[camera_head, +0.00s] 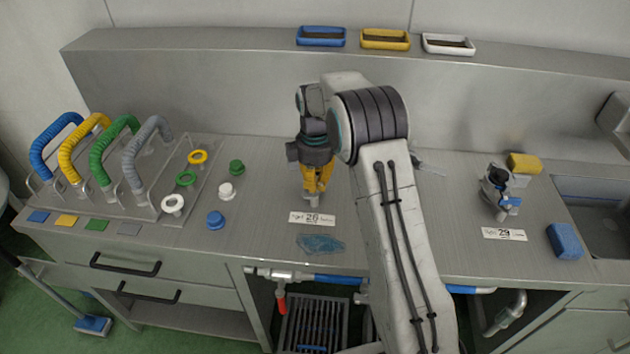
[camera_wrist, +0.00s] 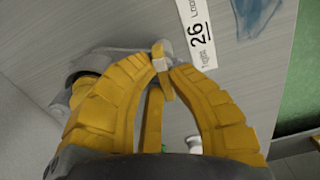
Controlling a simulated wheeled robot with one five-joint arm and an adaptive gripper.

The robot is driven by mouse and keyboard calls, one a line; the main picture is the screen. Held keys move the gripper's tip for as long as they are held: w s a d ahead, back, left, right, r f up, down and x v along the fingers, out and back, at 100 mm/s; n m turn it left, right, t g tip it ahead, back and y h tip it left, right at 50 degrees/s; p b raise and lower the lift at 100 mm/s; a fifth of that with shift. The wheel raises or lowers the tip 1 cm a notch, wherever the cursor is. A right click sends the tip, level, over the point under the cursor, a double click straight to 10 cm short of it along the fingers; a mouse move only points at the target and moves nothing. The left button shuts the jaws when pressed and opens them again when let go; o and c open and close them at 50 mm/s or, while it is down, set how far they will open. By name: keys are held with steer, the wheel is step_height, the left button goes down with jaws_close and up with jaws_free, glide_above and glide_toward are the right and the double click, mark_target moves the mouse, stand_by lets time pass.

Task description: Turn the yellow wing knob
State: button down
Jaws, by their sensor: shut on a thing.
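The yellow wing knob (camera_wrist: 159,51) shows in the wrist view as a narrow yellow bar with a pale middle, on a grey metal fitting (camera_wrist: 85,68). My gripper (camera_wrist: 163,70) has yellow fingers, one on each side of the knob, with their tips closed on it. In the head view my gripper (camera_head: 315,187) points down over the fitting behind the label 26 (camera_head: 312,219). There the fingers hide the knob, and only a bit of grey metal shows below them. I cannot tell how far the knob is turned.
A similar fitting with a blue part (camera_head: 508,203) stands right, behind label 29 (camera_head: 503,234). A blue cloth (camera_head: 320,243) lies in front of label 26. Loose caps (camera_head: 216,219) and a rack of coloured hoses (camera_head: 150,150) stand left. The sink (camera_head: 608,215) is far right.

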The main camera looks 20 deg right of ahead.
steer(key=shift+f+n, duration=0.1)
steer(key=shift+n, duration=0.6)
steer(key=c, duration=1.2)
jaws_free()
step_height(320, 180, up, 12)
steer(key=shift+r, duration=0.1)
